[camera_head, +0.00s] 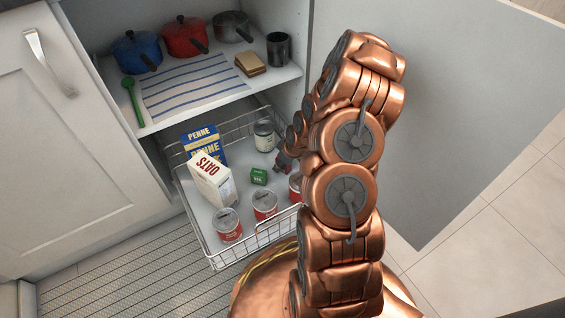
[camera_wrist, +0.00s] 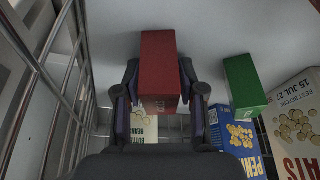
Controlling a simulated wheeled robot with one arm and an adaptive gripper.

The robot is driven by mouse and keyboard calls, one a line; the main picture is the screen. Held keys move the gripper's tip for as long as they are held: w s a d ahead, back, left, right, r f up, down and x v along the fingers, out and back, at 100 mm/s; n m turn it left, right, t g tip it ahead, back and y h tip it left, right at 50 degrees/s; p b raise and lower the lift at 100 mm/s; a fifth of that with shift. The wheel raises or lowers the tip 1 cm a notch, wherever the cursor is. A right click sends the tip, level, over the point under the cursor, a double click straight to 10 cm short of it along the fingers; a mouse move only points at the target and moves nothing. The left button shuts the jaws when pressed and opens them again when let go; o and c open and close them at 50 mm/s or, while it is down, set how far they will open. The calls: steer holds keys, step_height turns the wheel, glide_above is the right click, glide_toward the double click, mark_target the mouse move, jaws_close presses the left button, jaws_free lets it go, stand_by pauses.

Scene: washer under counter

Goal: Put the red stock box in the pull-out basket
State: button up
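The red stock box (camera_wrist: 159,75) is between the two fingers of my gripper (camera_wrist: 160,100) in the wrist view. The fingers lie close against its two sides and appear shut on it. In the head view my gripper (camera_head: 283,161) is small and dark at the right part of the pull-out basket (camera_head: 215,262), mostly hidden by my arm. The red box can hardly be made out there. The basket is pulled out under the shelf, with a white floor and wire sides. I cannot tell whether the box touches the basket floor.
The basket holds a green box (camera_head: 258,176), a blue penne box (camera_head: 205,143), an oats carton (camera_head: 212,180), a pale can (camera_head: 264,135) and red cans (camera_head: 228,225). Pots (camera_head: 185,37) stand on the shelf above.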

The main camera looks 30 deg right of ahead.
steer(key=shift+o, duration=0.8)
steer(key=shift+r, duration=0.2)
steer(key=p+v, duration=0.4)
steer(key=v, duration=0.7)
steer(key=s+a+r+g, duration=0.4)
steer(key=s+a+r, duration=0.5)
steer(key=a+r, duration=0.45)
steer(key=s+a+r+m+g, duration=0.1)
steer(key=s+a+r, duration=0.2)
steer(key=s, duration=0.3)
steer(key=s+a+r+m+g, duration=0.1)
steer(key=s+a+r, duration=0.2)
steer(key=s, duration=0.3)
steer(key=s+a+r+m+g+h, duration=0.1)
steer(key=s+a+r, duration=0.2)
steer(key=s+r, duration=0.2)
steer(key=shift+s+g, duration=0.3)
steer(key=shift+s, duration=0.75)
